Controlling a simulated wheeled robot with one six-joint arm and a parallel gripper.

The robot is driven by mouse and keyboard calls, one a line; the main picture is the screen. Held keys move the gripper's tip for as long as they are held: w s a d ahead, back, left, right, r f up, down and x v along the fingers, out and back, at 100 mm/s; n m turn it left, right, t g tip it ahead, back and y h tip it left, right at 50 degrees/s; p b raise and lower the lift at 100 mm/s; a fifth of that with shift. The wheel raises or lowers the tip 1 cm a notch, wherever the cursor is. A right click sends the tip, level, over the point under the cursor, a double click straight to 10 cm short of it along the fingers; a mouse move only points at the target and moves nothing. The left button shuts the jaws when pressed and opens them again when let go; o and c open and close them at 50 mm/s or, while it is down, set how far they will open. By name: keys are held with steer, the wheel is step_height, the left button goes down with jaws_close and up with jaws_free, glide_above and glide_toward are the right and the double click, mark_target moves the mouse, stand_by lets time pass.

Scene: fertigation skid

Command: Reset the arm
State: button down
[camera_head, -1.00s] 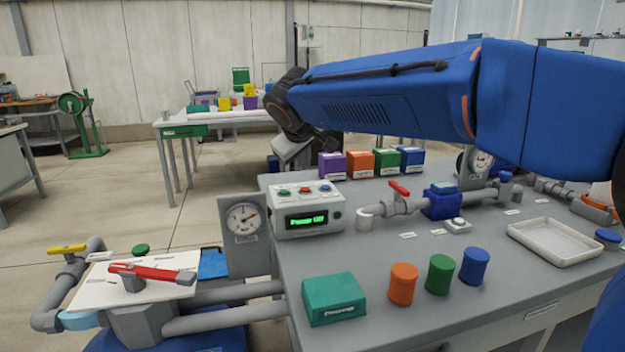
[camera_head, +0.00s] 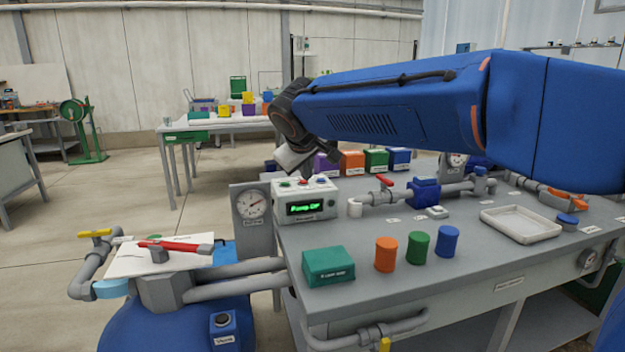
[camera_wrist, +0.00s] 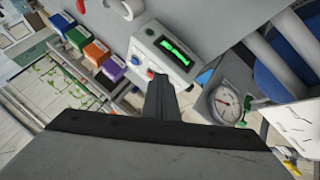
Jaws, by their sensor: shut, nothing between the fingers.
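My arm reaches in from the right in the head view. My gripper (camera_head: 325,166) hangs over the back of the grey bench, just above and behind the pump control box (camera_head: 305,200), whose green display is lit. In the wrist view my gripper (camera_wrist: 163,80) is shut and empty, its fingers together beside the control box (camera_wrist: 175,48). Whether the fingertips touch the box, I cannot tell.
Purple, orange, green and blue boxes (camera_head: 352,161) stand behind the control box. A pressure gauge (camera_head: 251,204) stands to its left. A red-handled pipe valve (camera_head: 385,181), coloured cylinders (camera_head: 418,247), a teal box (camera_head: 328,266) and a white tray (camera_head: 520,224) occupy the bench (camera_head: 480,268).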

steer(key=s+d+f+m+g, duration=0.1)
steer(key=s+d+f+m, duration=0.15)
steer(key=s+d, duration=0.7)
steer(key=s+d+f+m+g, duration=0.1)
steer(key=s+d+f, duration=0.4)
steer(key=d, duration=0.7)
steer(key=s+d+f+m, duration=0.1)
steer(key=s+d+f, duration=0.2)
steer(key=s+f, duration=0.2)
steer(key=s+d+f+m+g, duration=0.1)
steer(key=s+d+f+m, duration=0.1)
steer(key=s, duration=0.8)
steer(key=s+d+f+m+g, duration=0.1)
steer(key=s+d+f, duration=0.3)
steer(key=s+f, duration=0.3)
steer(key=shift+s+f+m, duration=0.3)
steer(key=shift+s+m, duration=0.05)
steer(key=shift+s, duration=0.3)
